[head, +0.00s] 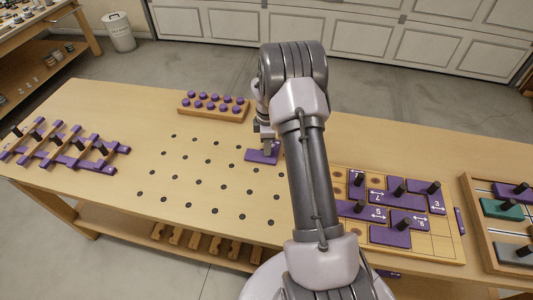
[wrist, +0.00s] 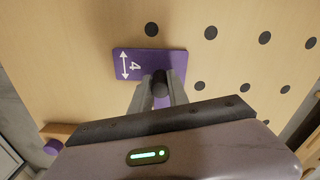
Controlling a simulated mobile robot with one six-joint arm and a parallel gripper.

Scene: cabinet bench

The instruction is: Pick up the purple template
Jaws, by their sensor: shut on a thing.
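The purple template (head: 256,157) is a small flat plate by the bench's row of dark holes, partly hidden by my arm in the head view. In the wrist view the purple template (wrist: 143,62) shows a white 4 and a double-headed arrow. Its black knob (wrist: 160,84) stands between my two fingers. My gripper (head: 267,146) is above the plate, and in the wrist view my gripper (wrist: 160,92) is shut on that knob. I cannot tell whether the plate touches the bench top.
A wooden block with purple pegs (head: 213,108) stands behind the holes. A wooden tray (head: 437,245) at right holds several numbered purple templates with black knobs. Another tray (head: 470,205) lies at far right. A purple-and-wood rack (head: 60,150) is at left.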

